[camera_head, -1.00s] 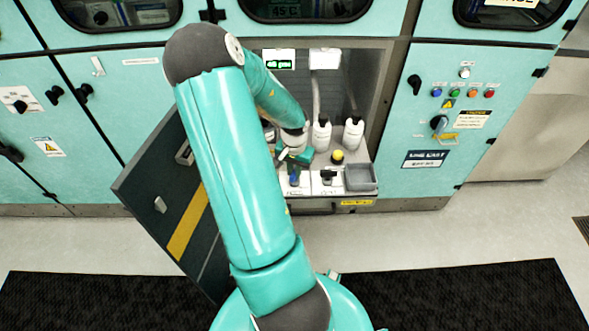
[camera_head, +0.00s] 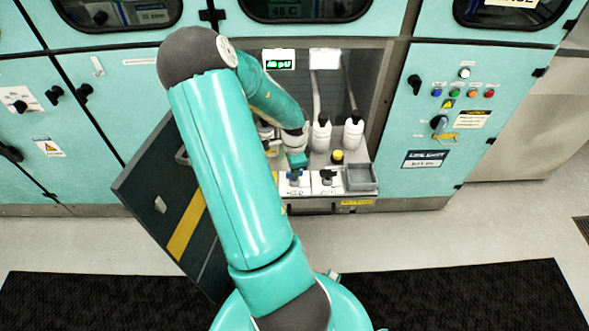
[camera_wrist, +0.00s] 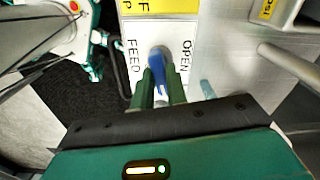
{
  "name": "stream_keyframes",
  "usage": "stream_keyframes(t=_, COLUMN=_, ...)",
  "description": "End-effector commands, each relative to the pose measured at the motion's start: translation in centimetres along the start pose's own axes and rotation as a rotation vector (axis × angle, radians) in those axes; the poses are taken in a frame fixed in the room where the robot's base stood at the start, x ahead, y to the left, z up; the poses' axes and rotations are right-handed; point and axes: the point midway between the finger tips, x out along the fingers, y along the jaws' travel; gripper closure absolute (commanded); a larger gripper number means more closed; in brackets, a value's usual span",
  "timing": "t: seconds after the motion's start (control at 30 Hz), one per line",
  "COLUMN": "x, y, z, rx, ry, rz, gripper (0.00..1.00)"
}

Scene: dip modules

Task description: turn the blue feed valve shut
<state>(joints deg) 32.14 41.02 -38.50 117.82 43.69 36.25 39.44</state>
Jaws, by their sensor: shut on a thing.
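The blue feed valve (camera_wrist: 157,62) shows in the wrist view, its handle between my two fingers, on a white plate lettered FEED and OPEN. My gripper (camera_wrist: 161,88) is shut on the handle, with one dark green finger on each side. The handle points roughly along the plate's length, toward my wrist; its lower end is hidden by the fingers. In the head view my gripper (camera_head: 297,162) is at the front left of the open bay's shelf, over the blue valve (camera_head: 293,178), which is mostly covered.
A black-handled valve (camera_head: 327,177) sits just right of it, then a grey tray (camera_head: 361,190). A yellow-topped item (camera_head: 337,157) and white bottles (camera_head: 321,134) stand behind. The open dark door (camera_head: 160,188) is at the left, close to my arm.

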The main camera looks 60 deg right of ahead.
Motion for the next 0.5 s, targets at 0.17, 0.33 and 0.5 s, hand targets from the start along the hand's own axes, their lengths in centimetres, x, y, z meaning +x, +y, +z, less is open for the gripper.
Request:
stream_keyframes(t=0.17, x=0.01, y=0.02, z=0.09, rx=0.117, ry=-0.001, rz=0.001, gripper=1.00)
stream_keyframes(t=0.33, x=0.01, y=0.02, z=0.09, rx=0.191, ry=-0.002, rz=0.001, gripper=1.00)
stream_keyframes(t=0.5, x=0.01, y=0.02, z=0.09, rx=0.228, ry=-0.002, rz=0.001, gripper=1.00)
